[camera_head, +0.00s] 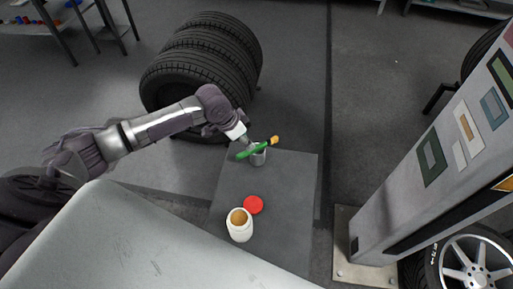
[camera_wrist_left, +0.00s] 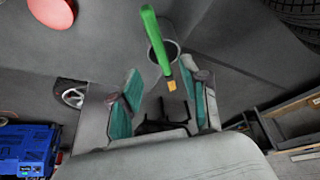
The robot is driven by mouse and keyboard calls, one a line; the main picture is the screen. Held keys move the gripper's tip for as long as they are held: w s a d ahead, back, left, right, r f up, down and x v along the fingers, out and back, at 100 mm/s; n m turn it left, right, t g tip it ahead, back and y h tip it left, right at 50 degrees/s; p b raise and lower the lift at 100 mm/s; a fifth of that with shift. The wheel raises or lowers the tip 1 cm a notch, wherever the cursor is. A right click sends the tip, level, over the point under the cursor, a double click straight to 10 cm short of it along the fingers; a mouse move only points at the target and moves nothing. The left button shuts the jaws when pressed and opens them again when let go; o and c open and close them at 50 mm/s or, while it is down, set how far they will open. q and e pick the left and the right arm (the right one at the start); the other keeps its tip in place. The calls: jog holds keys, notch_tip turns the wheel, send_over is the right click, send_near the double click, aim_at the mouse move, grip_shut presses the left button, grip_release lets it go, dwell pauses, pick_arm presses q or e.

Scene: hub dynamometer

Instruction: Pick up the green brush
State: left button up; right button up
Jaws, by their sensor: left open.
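The green brush (camera_head: 255,149) has a green handle and an orange-tan tip. It slants across the mouth of a small grey cup (camera_head: 259,159) at the far end of the grey table. In the left wrist view the green brush (camera_wrist_left: 153,38) runs over the cup rim (camera_wrist_left: 176,49), its tip pointing down between my fingers. My left gripper (camera_head: 243,139) is at the cup, close to the brush. In the wrist view its teal-padded fingers (camera_wrist_left: 160,78) are spread apart, with no contact on the brush visible. My right gripper is not in view.
A red lid (camera_head: 253,204) and an open white jar (camera_head: 239,231) with tan contents stand on the grey table (camera_head: 285,200). Stacked tyres (camera_head: 205,60) stand behind my left arm. A tall grey machine (camera_head: 430,160) rises at the right. The table's right side is clear.

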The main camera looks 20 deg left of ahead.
aim_at(258, 148)
pick_arm(q)
jog(key=shift+x, duration=1.05)
jog(key=x, duration=0.3)
jog(key=shift+f, duration=0.9)
jog(key=c, duration=0.7)
grip_shut()
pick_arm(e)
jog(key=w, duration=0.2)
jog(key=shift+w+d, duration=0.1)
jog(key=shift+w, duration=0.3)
